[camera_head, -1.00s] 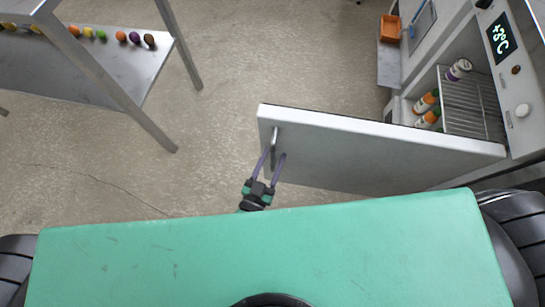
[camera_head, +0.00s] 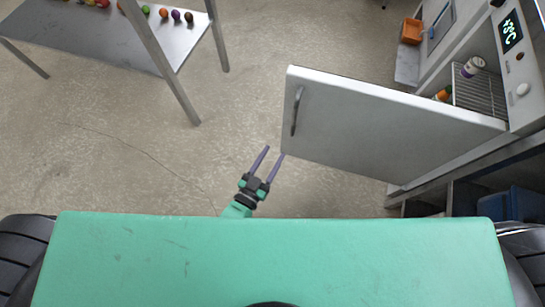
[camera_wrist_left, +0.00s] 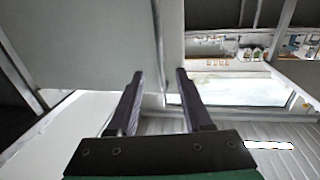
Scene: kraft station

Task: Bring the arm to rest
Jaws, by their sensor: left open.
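My left gripper (camera_head: 269,164) is open and empty in the head view, just beyond the far edge of my green body. Its two purple fingers stand apart, and they also show in the left wrist view (camera_wrist_left: 166,80) with nothing between them. The fridge door (camera_head: 385,130) stands open to the right of the gripper. Its handle (camera_head: 296,111) is above and right of the fingertips, clear of them. The right fingertip appears close to the door's lower left corner; I cannot tell whether it touches. My right gripper is not in view.
The open fridge (camera_head: 482,90) holds bottles on a wire shelf. An orange bin (camera_head: 411,31) is at the upper right. A metal table (camera_head: 110,35) with several fruits is at the upper left. Blue bins (camera_head: 510,204) sit at the lower right. Floor left of the gripper is clear.

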